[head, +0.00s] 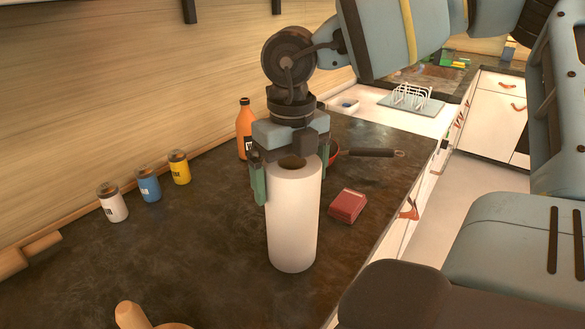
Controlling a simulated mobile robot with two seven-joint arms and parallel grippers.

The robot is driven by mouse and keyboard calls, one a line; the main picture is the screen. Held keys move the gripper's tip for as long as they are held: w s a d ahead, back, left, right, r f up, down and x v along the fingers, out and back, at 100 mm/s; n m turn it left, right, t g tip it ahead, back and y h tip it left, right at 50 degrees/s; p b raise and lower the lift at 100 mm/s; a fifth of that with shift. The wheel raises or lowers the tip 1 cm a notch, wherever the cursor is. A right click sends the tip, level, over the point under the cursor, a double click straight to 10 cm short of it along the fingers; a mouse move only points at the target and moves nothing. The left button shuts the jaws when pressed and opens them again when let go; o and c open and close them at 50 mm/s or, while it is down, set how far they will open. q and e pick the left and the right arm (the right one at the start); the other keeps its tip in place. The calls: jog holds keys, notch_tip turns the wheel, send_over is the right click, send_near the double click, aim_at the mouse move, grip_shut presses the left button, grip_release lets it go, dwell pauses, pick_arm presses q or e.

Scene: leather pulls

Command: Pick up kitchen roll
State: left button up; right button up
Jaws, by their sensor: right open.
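The kitchen roll (292,222) is a white upright cylinder standing on the dark countertop. Its dark core hole shows at the top. My right gripper (292,178) points down right over the top of the roll and is open. One finger is at the left side of the roll's upper end; the other is at the right side, partly hidden behind the roll. I cannot tell whether the fingers touch the paper. My left gripper is not in view.
A red box (347,206) and a pan (362,152) are right of the roll. An orange bottle (244,130) stands behind it. White, blue and yellow jars (148,185) line the wall. A wooden object (135,317) is at the front. The counter (190,245) left of the roll is clear.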

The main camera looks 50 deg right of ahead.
jog(key=c, duration=1.2)
notch_tip(320, 180, up, 10)
